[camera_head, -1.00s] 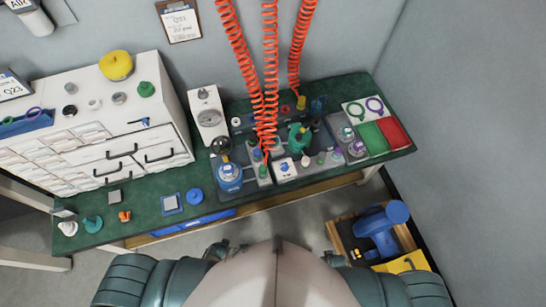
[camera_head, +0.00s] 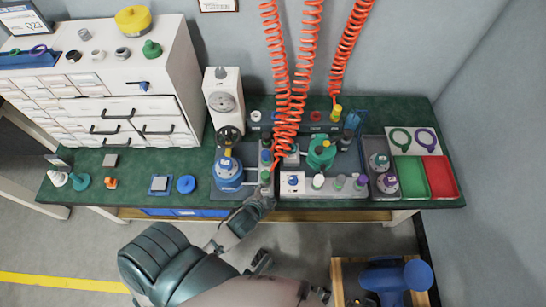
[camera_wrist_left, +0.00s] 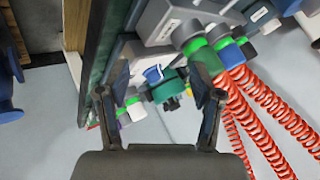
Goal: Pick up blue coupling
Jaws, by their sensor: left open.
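The blue coupling (camera_head: 266,155) appears to be the small blue fitting in the column of couplings beside the blue canister, left of the grey test panel. Its base is partly hidden by its neighbours. In the left wrist view a blue fitting with a green ring (camera_wrist_left: 232,48) sits at upper right, beside a teal one with a green ring and close to the red hoses. My left gripper (camera_head: 262,194) is at the front end of that column, in front of the green coupling (camera_head: 265,178). In the wrist view its two fingers (camera_wrist_left: 165,95) stand apart with nothing gripped.
Red coiled hoses (camera_head: 284,90) hang over the column. The blue canister (camera_head: 228,172) stands close left. A teal fixture (camera_head: 321,152) and green and red trays (camera_head: 440,177) are to the right. The bench (camera_head: 125,190) has bare room at front left.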

